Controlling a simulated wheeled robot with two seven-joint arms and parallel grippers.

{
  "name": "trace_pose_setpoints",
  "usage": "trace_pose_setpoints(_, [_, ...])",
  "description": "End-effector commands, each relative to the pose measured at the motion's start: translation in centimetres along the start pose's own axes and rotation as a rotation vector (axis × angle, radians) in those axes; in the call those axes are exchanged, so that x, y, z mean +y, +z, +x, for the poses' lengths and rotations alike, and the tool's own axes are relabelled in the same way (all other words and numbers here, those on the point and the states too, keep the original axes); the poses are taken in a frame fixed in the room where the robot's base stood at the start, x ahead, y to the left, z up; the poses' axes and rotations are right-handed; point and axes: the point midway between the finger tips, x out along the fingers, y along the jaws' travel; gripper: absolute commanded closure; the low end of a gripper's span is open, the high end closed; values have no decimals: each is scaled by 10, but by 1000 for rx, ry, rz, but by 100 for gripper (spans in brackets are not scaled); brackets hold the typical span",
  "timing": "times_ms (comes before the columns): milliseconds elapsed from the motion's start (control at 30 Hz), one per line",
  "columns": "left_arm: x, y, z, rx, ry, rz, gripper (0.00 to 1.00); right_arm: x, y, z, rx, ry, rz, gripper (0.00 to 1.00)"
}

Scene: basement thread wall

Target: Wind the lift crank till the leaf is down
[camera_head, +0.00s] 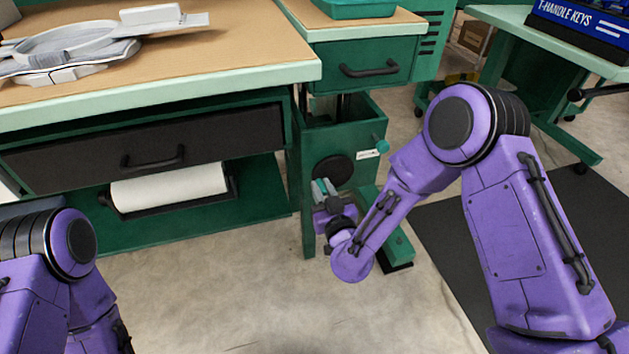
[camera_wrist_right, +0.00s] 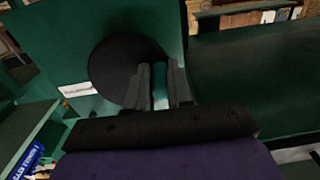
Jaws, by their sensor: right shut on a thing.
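The lift crank shows as a black disc (camera_head: 333,170) on the green lift housing under the leaf, with a teal handle (camera_head: 325,187) in front of it. My right gripper (camera_head: 324,192) is shut on the teal handle. In the right wrist view the fingers (camera_wrist_right: 160,88) close around the teal handle (camera_wrist_right: 161,84), and the black disc (camera_wrist_right: 115,68) lies behind them. The leaf (camera_head: 365,27) is a wood-topped section beside the main bench; its top looks level. My left arm shows at the lower left, but its gripper is out of view.
The main bench (camera_head: 200,88) stands left, with a black drawer and a paper roll (camera_head: 168,188) below. A teal tray (camera_head: 355,8) rests on the leaf. A dark mat (camera_head: 450,235) lies right.

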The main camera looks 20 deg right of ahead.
Motion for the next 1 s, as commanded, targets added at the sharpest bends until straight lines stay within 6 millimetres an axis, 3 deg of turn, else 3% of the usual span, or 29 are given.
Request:
trace_pose_setpoints(33, [1, 4, 11, 0, 0, 0, 57, 12, 18, -1, -10, 21, -6, 100])
trace_pose_setpoints(133, [1, 6, 15, 0, 0, 0, 57, 21, 25, -2, -9, 28, -5, 100])
trace_pose_setpoints(433, [1, 5, 12, 0, 0, 0, 57, 22, 20, -1, -4, 26, -2, 100])
trace_pose_setpoints(700, [0, 2, 4, 0, 0, 0, 57, 56, 13, 0, 3, 27, -1, 100])
trace_pose_setpoints(1000, [0, 2, 5, 0, 0, 0, 57, 59, 15, 1, 2, 22, 0, 100])
